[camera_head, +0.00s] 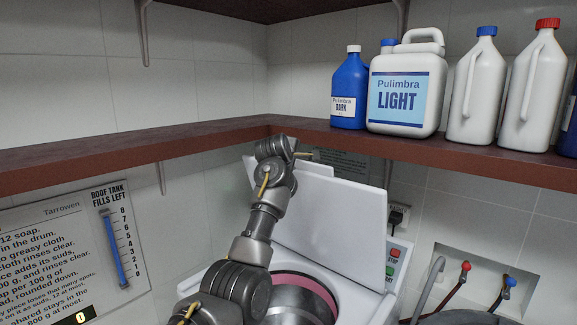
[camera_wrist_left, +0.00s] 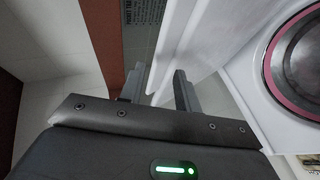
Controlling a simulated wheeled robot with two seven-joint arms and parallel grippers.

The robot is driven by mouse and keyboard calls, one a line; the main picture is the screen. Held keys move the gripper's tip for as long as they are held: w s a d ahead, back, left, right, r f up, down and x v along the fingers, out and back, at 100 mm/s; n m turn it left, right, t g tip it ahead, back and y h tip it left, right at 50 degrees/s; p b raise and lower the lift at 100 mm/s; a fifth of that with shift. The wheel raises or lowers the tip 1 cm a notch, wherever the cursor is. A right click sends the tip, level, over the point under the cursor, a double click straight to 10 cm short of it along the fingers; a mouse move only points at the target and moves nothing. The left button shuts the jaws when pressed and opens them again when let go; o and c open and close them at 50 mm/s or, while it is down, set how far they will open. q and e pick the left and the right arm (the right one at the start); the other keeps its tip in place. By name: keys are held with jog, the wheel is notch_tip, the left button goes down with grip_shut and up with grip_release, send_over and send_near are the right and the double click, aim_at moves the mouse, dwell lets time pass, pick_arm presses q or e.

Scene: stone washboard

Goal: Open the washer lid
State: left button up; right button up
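The white washer (camera_head: 372,285) stands in the corner with its lid (camera_head: 330,210) raised and tilted back. The open top shows a pink ring (camera_head: 318,287) around a metal drum (camera_head: 300,303). My left arm reaches across the opening, and its gripper (camera_head: 302,154) is at the top left of the raised lid. In the left wrist view, the fingers of my left gripper (camera_wrist_left: 158,88) are apart, with part of the white lid (camera_wrist_left: 172,50) showing between and beyond them. I cannot tell whether they touch it. My right gripper is not in view.
A red-brown shelf (camera_head: 440,155) runs above the washer, close to my left gripper. It holds a blue bottle (camera_head: 347,90), a white Light jug (camera_head: 405,90) and other white jugs (camera_head: 480,90). Taps (camera_head: 465,268) and a hose are at right. A notice panel (camera_head: 70,250) is at left.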

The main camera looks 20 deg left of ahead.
pick_arm(q)
jog(key=b+v, duration=0.2)
jog(key=v, duration=0.4)
jog(key=shift+s+b, duration=0.25)
jog(key=shift+b, duration=0.05)
